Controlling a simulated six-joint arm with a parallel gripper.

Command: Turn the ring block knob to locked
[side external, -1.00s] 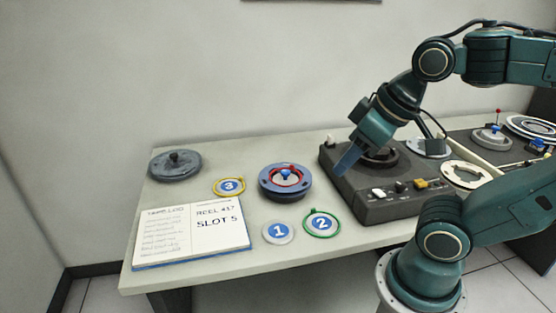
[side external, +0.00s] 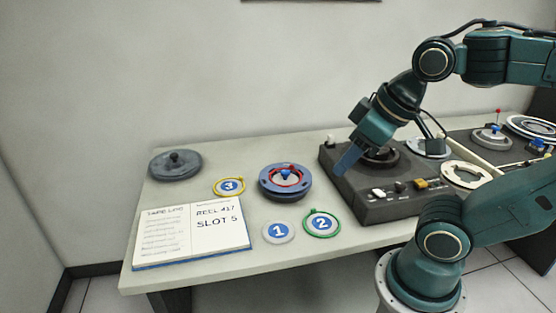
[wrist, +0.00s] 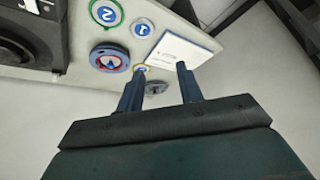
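The ring block (side external: 270,190) is a round blue-grey block on the table, with a red ring on its top and a small blue knob (side external: 286,173) in the middle. It also shows in the wrist view (wrist: 98,50), left of my fingers. My gripper (side external: 346,160) is above the left part of the dark machine, to the right of the ring block and apart from it. In the wrist view my gripper (wrist: 160,82) has its two fingers wide apart with nothing held between them. The knob's exact setting is too small to read.
The dark machine (side external: 385,209) stands right of the block. Discs marked 1 (side external: 278,232), 2 (side external: 321,223) and 3 (side external: 229,186) lie around the block. An open logbook (side external: 190,235) lies front left, a grey lidded disc (side external: 175,166) back left.

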